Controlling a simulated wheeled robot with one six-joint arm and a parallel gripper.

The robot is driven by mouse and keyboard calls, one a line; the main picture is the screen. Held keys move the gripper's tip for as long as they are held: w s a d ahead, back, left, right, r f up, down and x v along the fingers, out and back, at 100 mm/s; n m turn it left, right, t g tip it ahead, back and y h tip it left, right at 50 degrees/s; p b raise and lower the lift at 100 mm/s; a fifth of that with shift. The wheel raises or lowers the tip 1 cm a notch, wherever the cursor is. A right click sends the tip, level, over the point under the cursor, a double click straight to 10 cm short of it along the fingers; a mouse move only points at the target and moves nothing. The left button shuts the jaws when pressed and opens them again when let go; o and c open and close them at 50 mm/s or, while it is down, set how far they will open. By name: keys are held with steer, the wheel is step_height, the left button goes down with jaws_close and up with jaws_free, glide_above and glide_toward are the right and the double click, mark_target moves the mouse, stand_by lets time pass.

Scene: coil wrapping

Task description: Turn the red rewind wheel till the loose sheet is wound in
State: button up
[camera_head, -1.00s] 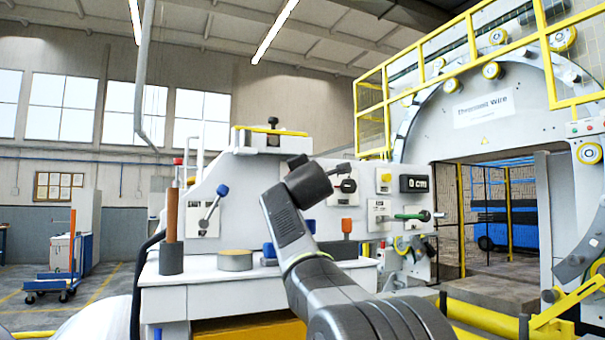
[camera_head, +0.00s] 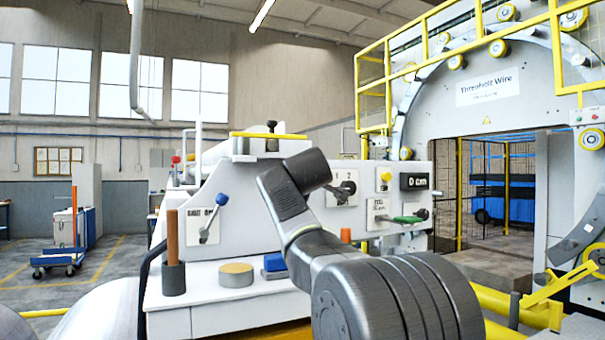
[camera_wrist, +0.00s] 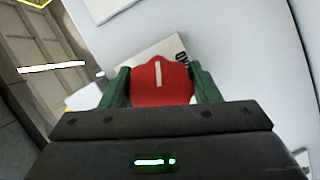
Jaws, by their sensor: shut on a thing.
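In the wrist view, a red wheel (camera_wrist: 161,82), small and knob-like with a lobed rim and a white line on its face, sits between the green fingers of my gripper (camera_wrist: 160,88). The fingers are shut on its two sides. The white line stands nearly upright in the picture. A white label with dark letters (camera_wrist: 178,50) shows behind the wheel, partly covered. In the head view, my arm's wrist end hides the gripper and the wheel. I cannot make out the loose sheet in either view.
The white control panel carries a green-handled lever (camera_head: 407,219), a yellow button (camera_head: 386,177) and a blue-tipped lever (camera_head: 211,217). Yellow rails (camera_head: 370,90) and a large ring machine (camera_head: 560,100) stand right.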

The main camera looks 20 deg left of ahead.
steer(key=shift+m+g+p, duration=0.3)
steer(key=shift+m+p, duration=0.1)
steer(key=shift+f, duration=0.15)
steer(key=o, duration=1)
steer(key=shift+s, duration=0.1)
steer(key=b+v, duration=0.3)
steer(key=v, duration=1)
steer(key=shift+s+d, duration=0.2)
steer(key=shift+s, duration=0.1)
